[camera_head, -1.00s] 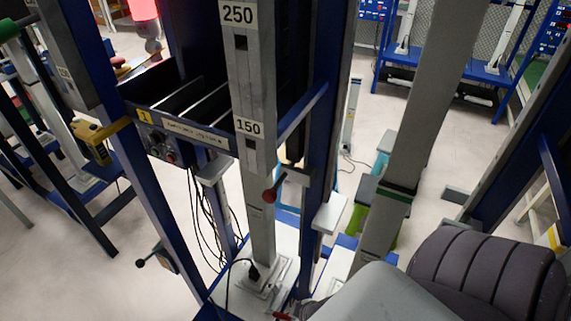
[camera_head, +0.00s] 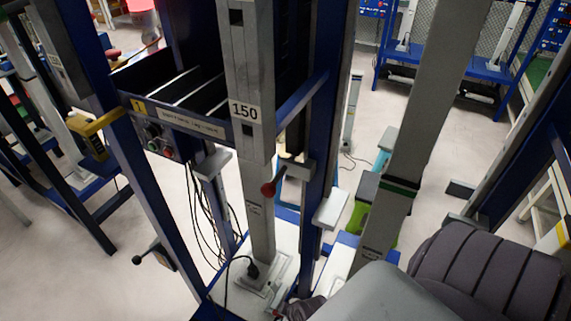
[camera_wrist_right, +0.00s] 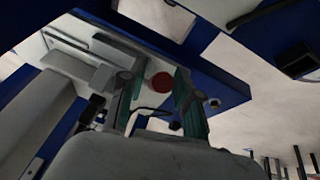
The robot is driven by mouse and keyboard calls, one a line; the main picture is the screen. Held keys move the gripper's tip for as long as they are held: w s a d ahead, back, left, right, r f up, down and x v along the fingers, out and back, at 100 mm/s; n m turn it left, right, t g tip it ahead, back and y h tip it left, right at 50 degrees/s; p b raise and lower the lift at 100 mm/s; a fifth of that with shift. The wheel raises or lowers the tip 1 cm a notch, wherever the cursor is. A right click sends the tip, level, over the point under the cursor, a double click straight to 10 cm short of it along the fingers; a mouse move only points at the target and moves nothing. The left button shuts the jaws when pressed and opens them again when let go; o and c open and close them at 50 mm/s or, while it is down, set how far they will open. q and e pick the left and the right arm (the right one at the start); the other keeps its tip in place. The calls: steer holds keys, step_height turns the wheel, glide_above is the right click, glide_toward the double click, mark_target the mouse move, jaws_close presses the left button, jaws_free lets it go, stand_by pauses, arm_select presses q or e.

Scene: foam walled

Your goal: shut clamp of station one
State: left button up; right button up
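Station one is the blue frame with the yellow "1" tag (camera_head: 137,106) and a grey column marked 150 (camera_head: 245,112). A lever with a red knob (camera_head: 268,188) sticks out from a grey bracket low on the column. I cannot tell whether this clamp is open or shut. In the right wrist view, a red ball knob (camera_wrist_right: 161,81) shows between my open right fingers (camera_wrist_right: 157,105), beyond their tips or level with them. I cannot tell if they touch it. In the head view my right gripper is mostly hidden at the bottom edge. My left gripper is not in view.
A lever with a black knob (camera_head: 137,260) sticks out at the station's left leg. Black cables hang beside the column. A white base plate (camera_head: 285,240) lies below. A grey slanted post (camera_head: 415,110) stands to the right.

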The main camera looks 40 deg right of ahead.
jaws_close()
steer(key=shift+w+r+p, duration=0.1)
steer(key=shift+r+p, duration=0.2)
steer(key=shift+p, duration=0.3)
steer(key=g+p, duration=0.1)
steer(key=p, duration=0.1)
steer(key=w+r+g+h+p, duration=0.1)
steer(key=p, duration=0.1)
steer(key=shift+a+r+p, duration=0.25)
steer(key=shift+r+p, duration=0.05)
steer(key=shift+p, duration=0.1)
steer(key=shift+w+a+r+g+h+p, duration=0.2)
steer(key=shift+w+g+h+p, duration=0.4)
steer(key=shift+g, duration=0.6)
steer(key=shift+w+a+r+g, duration=0.25)
steer(key=shift+w+g, duration=0.3)
steer(key=shift+g, duration=0.45)
steer(key=shift+h, duration=0.3)
